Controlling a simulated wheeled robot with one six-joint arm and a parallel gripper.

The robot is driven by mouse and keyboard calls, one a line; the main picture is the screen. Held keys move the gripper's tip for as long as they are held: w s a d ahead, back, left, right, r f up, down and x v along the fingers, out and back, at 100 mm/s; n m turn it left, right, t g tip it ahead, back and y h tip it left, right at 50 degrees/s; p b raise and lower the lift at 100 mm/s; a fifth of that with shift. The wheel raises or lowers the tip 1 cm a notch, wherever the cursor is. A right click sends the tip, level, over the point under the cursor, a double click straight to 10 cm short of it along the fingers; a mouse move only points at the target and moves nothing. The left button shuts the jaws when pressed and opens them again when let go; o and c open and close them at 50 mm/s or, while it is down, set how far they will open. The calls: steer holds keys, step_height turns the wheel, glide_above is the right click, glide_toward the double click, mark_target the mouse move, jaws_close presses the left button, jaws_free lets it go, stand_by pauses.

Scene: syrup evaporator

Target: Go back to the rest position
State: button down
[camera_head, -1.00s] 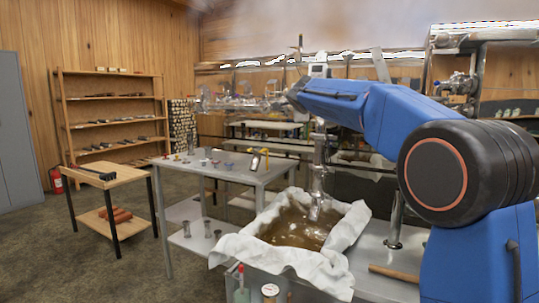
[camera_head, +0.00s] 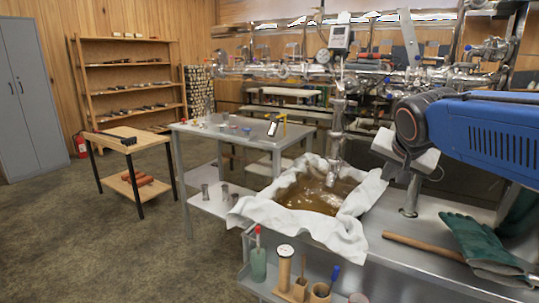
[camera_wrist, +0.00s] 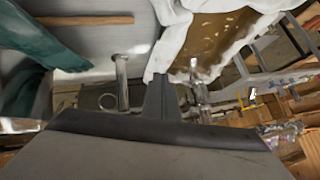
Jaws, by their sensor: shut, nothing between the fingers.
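My gripper (camera_wrist: 161,95) shows in the wrist view as dark fingers pressed together, shut and empty. In the head view my blue arm comes in from the right edge, and its black and pale wrist end hangs over the steel bench, right of the cloth-lined basin. My fingers are hard to make out there. The white filter cloth (camera_head: 345,236) is draped over the basin of brown syrup (camera_head: 313,193), clear of my arm. The syrup also shows in the wrist view (camera_wrist: 216,42), to the right of my fingers.
Green gloves (camera_head: 478,243) and a wooden-handled tool (camera_head: 425,247) lie on the bench under my arm. A steel post (camera_head: 411,197) stands close to my wrist. Steel pipework (camera_head: 290,70) runs behind. A grey table (camera_head: 240,138) and open floor (camera_head: 120,240) are at left.

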steer(key=s+f+n+g+y, duration=0.1)
steer(key=s+f+n, duration=0.2)
steer(key=s+f, duration=0.7)
steer(key=s+a+f+n+g, duration=0.1)
steer(key=s+f+n, duration=0.3)
steer(key=s+f, duration=0.5)
steer(key=s+g, duration=0.1)
steer(key=s, duration=0.4)
steer(key=shift+s+a+f+g+y, duration=0.2)
steer(key=shift+s+f+g+y, duration=0.1)
steer(key=shift+f+y, duration=0.1)
